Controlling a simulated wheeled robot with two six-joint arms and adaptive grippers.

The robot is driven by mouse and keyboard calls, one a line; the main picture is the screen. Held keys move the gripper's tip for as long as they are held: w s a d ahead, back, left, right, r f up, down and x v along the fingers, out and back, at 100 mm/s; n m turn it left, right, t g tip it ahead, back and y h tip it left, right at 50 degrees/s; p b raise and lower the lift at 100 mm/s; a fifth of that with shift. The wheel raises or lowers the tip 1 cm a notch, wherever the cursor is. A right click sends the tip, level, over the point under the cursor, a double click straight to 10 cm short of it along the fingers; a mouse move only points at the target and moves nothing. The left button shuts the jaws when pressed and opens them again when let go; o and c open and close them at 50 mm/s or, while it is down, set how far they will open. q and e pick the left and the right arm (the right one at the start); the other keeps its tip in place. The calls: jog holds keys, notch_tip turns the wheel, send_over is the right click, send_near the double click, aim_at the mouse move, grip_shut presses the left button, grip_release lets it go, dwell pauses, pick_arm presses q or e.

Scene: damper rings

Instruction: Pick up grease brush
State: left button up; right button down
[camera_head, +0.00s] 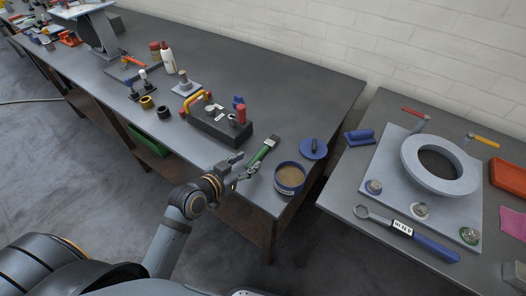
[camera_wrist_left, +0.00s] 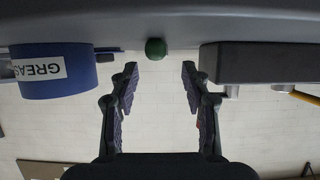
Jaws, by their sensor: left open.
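The grease brush (camera_head: 262,152) lies on the dark workbench, with a green handle pointing toward my left gripper and a pale head at its far end. My left gripper (camera_head: 238,171) is open and empty at the near edge of the bench, just short of the handle. In the left wrist view, which looks upside down, the round green handle end (camera_wrist_left: 155,48) shows ahead, in line with the gap between the fingers (camera_wrist_left: 160,76). It looks apart from both fingers. My right gripper is not in view.
A blue grease tin (camera_head: 289,180) stands right of the brush, also in the wrist view (camera_wrist_left: 55,72). Its blue lid (camera_head: 314,149) lies behind. A dark toolbox-like block (camera_head: 220,127) stands on the left. A second table (camera_head: 345,190) holds a grey ring (camera_head: 411,165) and a wrench.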

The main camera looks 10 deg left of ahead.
aim_at(256, 157)
pick_arm(q)
jog(key=x, duration=0.4)
jog(key=shift+w+d+f, duration=0.1)
jog(key=shift+d+f, duration=0.1)
jog(key=shift+d, duration=0.05)
jog(key=shift+a, duration=0.1)
grip_shut()
